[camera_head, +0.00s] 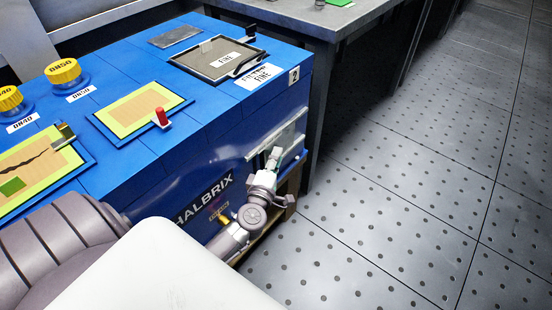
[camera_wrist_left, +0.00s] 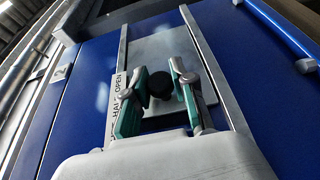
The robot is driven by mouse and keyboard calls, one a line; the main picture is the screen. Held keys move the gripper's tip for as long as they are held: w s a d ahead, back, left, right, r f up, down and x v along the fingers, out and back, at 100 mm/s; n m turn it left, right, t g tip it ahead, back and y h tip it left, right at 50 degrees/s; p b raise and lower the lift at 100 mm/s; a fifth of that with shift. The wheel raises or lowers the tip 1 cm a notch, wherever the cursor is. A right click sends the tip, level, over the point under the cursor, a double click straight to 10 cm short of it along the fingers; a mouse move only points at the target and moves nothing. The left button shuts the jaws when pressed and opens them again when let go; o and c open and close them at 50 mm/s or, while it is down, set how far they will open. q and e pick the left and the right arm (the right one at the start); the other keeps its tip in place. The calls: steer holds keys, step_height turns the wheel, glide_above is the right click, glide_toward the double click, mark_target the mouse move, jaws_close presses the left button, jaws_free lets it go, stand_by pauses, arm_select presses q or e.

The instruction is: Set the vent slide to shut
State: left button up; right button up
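The vent slide is a grey plate (camera_wrist_left: 180,52) running between two metal rails on the blue machine side. Its round black knob (camera_wrist_left: 160,83) sits between the green-padded fingers of my left gripper (camera_wrist_left: 159,82). The fingers are drawn in close on both sides of the knob, with no clear gap. A label (camera_wrist_left: 118,98) beside the left rail reads up to OPEN; the knob is level with that word. My right gripper is not in view.
The blue machine top (camera_head: 215,100) carries a filter tray (camera_head: 205,68), a panel with a red-tipped lever (camera_head: 161,117) and yellow caps (camera_head: 63,72). A grey bench (camera_head: 300,22) stands behind. The perforated floor (camera_head: 400,210) at the right is clear.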

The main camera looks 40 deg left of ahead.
arm_select(q)
jaws_close()
steer(key=shift+s, duration=0.15)
steer(key=s, duration=0.2)
steer(key=s+p, duration=0.1)
steer(key=s, duration=0.2)
steer(key=shift+a+f, duration=0.15)
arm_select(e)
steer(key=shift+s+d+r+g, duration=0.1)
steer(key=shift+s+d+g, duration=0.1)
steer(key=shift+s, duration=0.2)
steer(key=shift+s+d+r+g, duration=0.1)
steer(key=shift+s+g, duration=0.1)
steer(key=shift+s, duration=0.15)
arm_select(q)
steer(key=shift+o, duration=1.3)
jaws_free()
steer(key=o, duration=0.4)
steer(key=shift+s, duration=0.15)
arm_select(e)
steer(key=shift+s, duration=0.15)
